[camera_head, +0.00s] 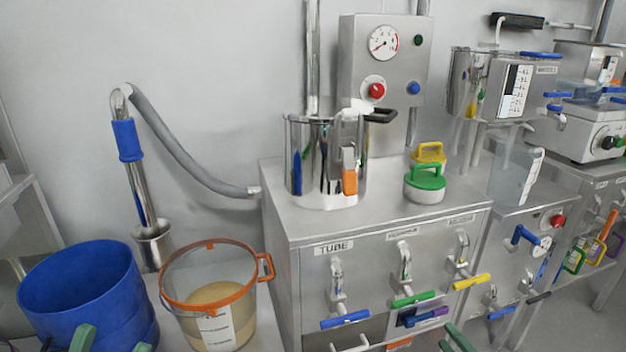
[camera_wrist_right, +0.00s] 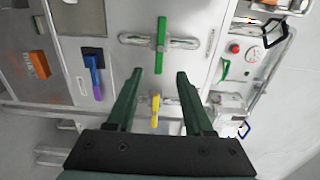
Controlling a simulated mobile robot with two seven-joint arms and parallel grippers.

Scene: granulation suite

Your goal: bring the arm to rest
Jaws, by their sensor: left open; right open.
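My left gripper (camera_head: 112,338) shows at the bottom left of the head view as two green fingers spread apart. It is in front of the blue tub (camera_head: 82,275) and the clear bucket with the orange rim (camera_head: 208,302). My right gripper (camera_head: 460,338) shows at the bottom of the head view, in front of the steel cabinet (camera_head: 385,262). In the right wrist view its two green fingers (camera_wrist_right: 160,74) are spread with nothing held between them. Behind them are a green-handled valve (camera_wrist_right: 161,48) and a yellow handle (camera_wrist_right: 155,110); contact is not apparent.
The cabinet front carries blue (camera_head: 345,320), green (camera_head: 413,299) and yellow (camera_head: 471,282) valve handles. A steel pot (camera_head: 310,165) and a green-handled lid (camera_head: 425,184) sit on top. More equipment stands to the right (camera_head: 520,235).

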